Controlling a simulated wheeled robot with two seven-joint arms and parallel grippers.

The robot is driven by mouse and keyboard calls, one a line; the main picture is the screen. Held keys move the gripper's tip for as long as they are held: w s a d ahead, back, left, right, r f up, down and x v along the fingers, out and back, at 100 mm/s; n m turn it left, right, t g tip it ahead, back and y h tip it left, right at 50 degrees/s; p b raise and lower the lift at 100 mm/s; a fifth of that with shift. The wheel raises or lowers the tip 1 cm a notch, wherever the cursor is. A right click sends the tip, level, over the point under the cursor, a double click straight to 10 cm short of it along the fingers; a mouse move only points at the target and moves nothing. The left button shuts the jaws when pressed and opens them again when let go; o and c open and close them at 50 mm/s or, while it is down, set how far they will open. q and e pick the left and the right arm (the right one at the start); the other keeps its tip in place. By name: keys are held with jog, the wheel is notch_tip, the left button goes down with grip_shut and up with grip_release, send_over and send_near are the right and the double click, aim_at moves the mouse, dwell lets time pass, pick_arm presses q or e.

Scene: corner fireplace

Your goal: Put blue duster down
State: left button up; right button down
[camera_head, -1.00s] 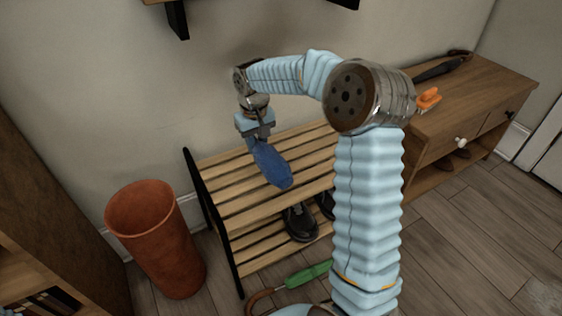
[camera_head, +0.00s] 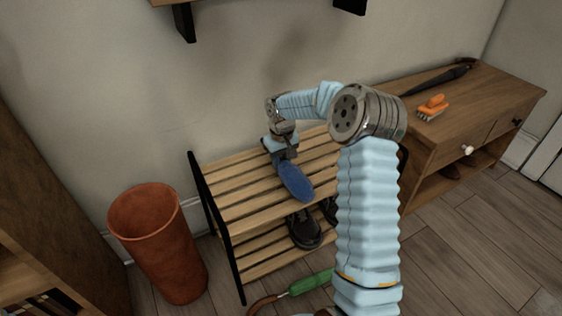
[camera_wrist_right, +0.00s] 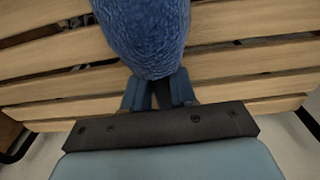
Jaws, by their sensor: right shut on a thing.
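The blue duster (camera_head: 296,183) is a fuzzy dark blue oval at the top shelf of the slatted wooden rack (camera_head: 236,172). My right gripper (camera_head: 285,157) is shut on its rear end, with the duster pointing toward the front of the rack. The duster also shows large in the right wrist view (camera_wrist_right: 146,35), above the slats. The jaws (camera_wrist_right: 160,92) are partly hidden behind it there. I cannot tell whether the duster touches the slats. My left gripper is not in view.
Black shoes (camera_head: 304,230) sit on the rack's lower shelf. A terracotta bin (camera_head: 160,245) stands left. A wooden cabinet (camera_head: 470,105) at right bears an orange brush (camera_head: 433,107) and a dark umbrella (camera_head: 437,77). A green-handled item (camera_head: 310,282) lies low in front.

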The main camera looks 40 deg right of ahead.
jog(key=shift+f, duration=0.1)
jog(key=c, duration=0.9)
grip_release()
notch_tip(320, 180, up, 12)
jog(key=p, duration=0.1)
jog(key=shift+s+a+p, duration=0.2)
jog(key=shift+s+p, duration=0.15)
jog(key=shift+s, duration=0.05)
jog(key=shift+r, duration=0.2)
